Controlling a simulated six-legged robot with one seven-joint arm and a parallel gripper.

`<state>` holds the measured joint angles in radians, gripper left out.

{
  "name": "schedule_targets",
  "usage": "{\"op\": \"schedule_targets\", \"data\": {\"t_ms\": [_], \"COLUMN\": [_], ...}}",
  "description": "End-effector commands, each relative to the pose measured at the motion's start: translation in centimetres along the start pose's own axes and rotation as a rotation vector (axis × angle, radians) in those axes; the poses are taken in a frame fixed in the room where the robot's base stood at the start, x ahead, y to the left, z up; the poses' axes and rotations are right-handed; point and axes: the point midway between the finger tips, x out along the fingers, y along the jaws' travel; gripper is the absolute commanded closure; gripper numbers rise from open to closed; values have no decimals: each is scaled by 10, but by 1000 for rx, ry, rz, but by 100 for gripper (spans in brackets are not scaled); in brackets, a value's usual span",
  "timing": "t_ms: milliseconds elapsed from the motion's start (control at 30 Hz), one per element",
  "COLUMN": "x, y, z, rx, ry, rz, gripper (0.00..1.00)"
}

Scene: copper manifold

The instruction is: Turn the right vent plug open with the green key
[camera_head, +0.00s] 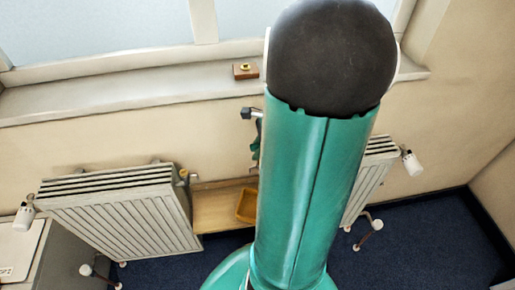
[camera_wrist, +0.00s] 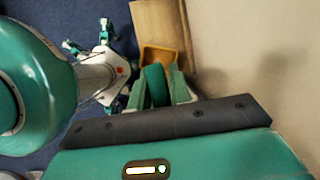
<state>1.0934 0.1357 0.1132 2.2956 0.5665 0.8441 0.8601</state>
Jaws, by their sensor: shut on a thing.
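My gripper (camera_wrist: 160,76) is shut on the green key in the wrist view. The green key (camera_wrist: 155,86) appears as a rounded green piece between the two fingers, and its tip is hard to make out. In the head view my arm covers the middle, and only a small part of the gripper shows beside it, near the wall. The right radiator (camera_head: 368,180) is partly hidden behind my arm. I cannot see the right vent plug in either view. A brass fitting (camera_head: 184,175) shows at the upper right corner of the left radiator (camera_head: 125,215).
A yellow tray (camera_head: 246,206) stands on a wooden surface (camera_head: 212,207) between the radiators; the tray also shows in the wrist view (camera_wrist: 148,54). A wooden block with a brass piece (camera_head: 246,71) sits on the windowsill (camera_head: 130,90). White valves and pipes flank the radiators.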

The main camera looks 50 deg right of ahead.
Motion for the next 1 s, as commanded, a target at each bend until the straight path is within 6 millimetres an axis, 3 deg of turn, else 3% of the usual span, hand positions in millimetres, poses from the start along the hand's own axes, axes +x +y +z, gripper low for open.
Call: {"op": "schedule_targets", "data": {"t_ms": [1000], "x": [11], "y": [1], "z": [-5], "rx": [0], "ry": [-1], "rz": [0], "gripper": [100]}}
